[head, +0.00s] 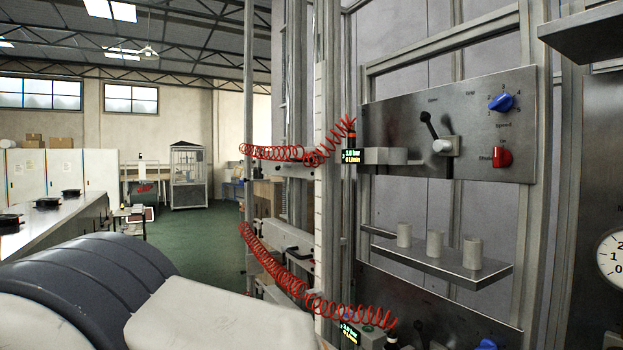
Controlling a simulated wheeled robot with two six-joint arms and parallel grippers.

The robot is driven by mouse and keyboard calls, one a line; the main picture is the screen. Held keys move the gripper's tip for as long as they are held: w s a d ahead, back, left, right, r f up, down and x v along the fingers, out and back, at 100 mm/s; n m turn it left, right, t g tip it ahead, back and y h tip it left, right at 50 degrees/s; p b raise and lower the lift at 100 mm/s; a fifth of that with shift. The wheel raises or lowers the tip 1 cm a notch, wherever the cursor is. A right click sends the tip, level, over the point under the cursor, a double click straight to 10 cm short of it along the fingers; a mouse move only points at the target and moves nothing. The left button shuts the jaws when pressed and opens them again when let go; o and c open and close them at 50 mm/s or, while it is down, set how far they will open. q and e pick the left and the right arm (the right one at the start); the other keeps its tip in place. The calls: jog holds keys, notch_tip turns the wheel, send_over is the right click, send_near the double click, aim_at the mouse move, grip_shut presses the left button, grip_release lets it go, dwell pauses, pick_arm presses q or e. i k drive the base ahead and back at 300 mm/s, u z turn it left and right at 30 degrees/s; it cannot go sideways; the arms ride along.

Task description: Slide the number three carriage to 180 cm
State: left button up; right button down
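A tall upright frame with a pale vertical strip (320,150) stands near the middle of the head view. The strip has marks across it, too small to read. An upper red coiled hose (272,152) and a lower red coiled hose (268,262) run across to this frame. Behind the lower hose are grey and white parts on the frame, partly hidden. I cannot make out a number three or a 180 cm mark on any part. Neither of my grippers is in view.
A long table (45,238) stands at left. Green floor (200,240) lies open beyond.

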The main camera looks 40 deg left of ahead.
aim_at(297, 170)
jog(key=u, duration=0.65)
jog(key=k, duration=0.2)
jog(key=u, duration=0.85)
jog(key=i, duration=1.5)
jog(key=u, duration=0.35)
